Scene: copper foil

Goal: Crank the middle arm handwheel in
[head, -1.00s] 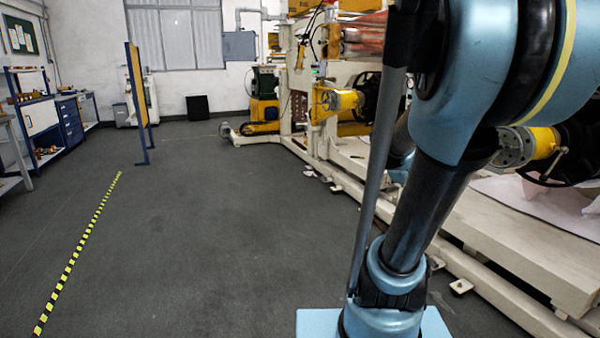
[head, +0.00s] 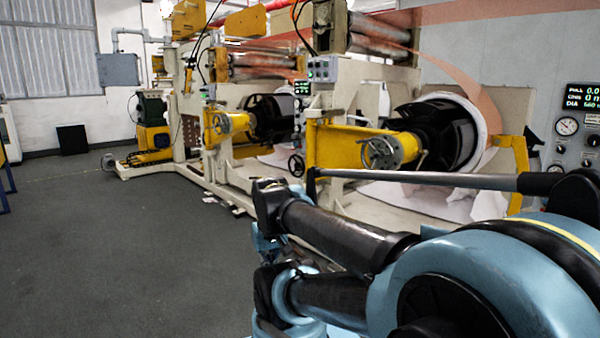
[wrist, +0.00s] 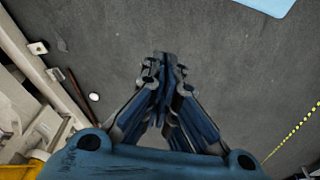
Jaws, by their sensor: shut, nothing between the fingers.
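In the head view, a round spoked handwheel (head: 380,152) sits on the end of a yellow arm (head: 340,145) in front of a dark reel core. A second handwheel (head: 222,123) is on a farther yellow arm to the left. A small dark handwheel (head: 296,165) is on the frame between them. Which one is the middle arm's cannot be told for sure. My gripper (wrist: 162,62) is shut and empty in the wrist view, over bare floor, with no handwheel near its tips. I cannot make out the gripper in the head view.
Grey floor (head: 110,240) is clear at left. The machine's pale base (wrist: 22,95) edges the left of the wrist view, with a yellow part at its lower corner. A gauge panel (head: 580,130) stands at right in the head view. Yellow-black floor tape (wrist: 290,135) crosses the wrist view's right.

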